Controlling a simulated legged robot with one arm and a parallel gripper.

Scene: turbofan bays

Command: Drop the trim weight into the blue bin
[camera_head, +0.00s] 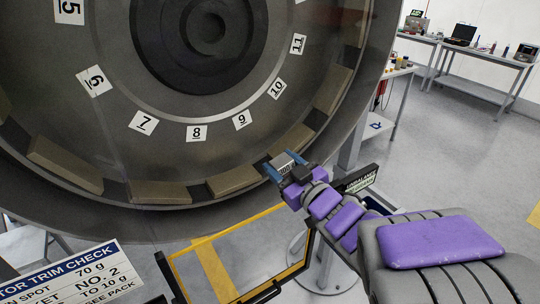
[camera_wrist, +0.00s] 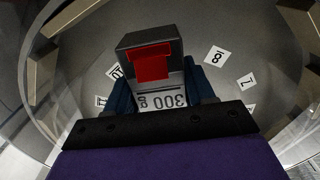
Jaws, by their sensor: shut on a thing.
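The trim weight (camera_head: 283,160) is a small grey block with a white label. In the wrist view the weight (camera_wrist: 178,48) shows a red patch and an upside-down "300 g" label. My gripper (camera_head: 286,166) is shut on it, with a blue finger on each side. It holds the weight at the lower rim of the big round fan casing, near the pads right of label 9. A bit of dark blue (camera_head: 376,203), possibly the blue bin, shows behind my arm below a small black-framed sign; my arm hides most of it.
The fan casing (camera_head: 95,210) fills the upper left, with numbered labels and several tan pads inside. A yellow-framed panel (camera_head: 172,268) stands below my gripper. A trim check sign (camera_head: 75,272) is at lower left. Workbenches (camera_head: 480,52) stand at the back right; the floor before them is clear.

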